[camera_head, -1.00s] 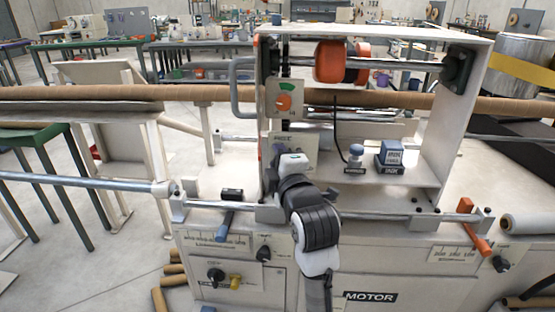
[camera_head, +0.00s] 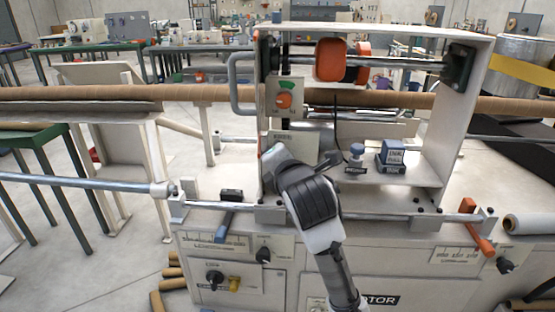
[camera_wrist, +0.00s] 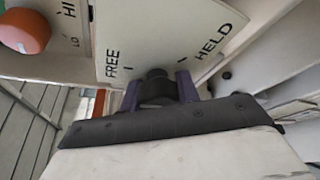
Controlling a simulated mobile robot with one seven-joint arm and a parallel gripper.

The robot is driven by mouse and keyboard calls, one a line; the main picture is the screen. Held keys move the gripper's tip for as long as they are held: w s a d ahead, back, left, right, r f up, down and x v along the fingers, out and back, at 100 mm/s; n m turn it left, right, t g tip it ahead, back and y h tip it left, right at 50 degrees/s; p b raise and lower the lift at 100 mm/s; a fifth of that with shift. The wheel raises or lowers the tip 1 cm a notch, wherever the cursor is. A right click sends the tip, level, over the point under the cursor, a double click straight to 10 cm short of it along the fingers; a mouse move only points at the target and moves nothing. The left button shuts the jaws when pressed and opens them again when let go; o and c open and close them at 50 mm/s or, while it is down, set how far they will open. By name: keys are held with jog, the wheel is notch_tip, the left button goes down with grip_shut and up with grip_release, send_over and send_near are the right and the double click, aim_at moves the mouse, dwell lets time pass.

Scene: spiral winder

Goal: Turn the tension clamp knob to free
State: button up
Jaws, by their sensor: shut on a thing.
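The tension clamp knob (camera_wrist: 157,76) is small and dark. It sits at the lower edge of a pale plate (camera_wrist: 165,30) printed FREE on the left and HELD on the right, each with a tick mark. My gripper (camera_wrist: 158,90) has its purple fingers on either side of the knob, shut on it. Which mark the knob points at cannot be told, as the fingers and gripper body cover much of it. In the head view the pale plate (camera_head: 292,141) shows above my wrist, which hides the knob and fingertips.
An orange dial (camera_head: 284,101) sits on the panel just above; it also shows in the wrist view (camera_wrist: 24,30). A grey bent handle (camera_head: 236,85) is left of it. Blue-topped blocks (camera_head: 391,152) stand on the shelf to the right. A steel rail (camera_head: 390,217) runs below.

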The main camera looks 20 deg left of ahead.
dwell(0.4)
jog(key=o, duration=1)
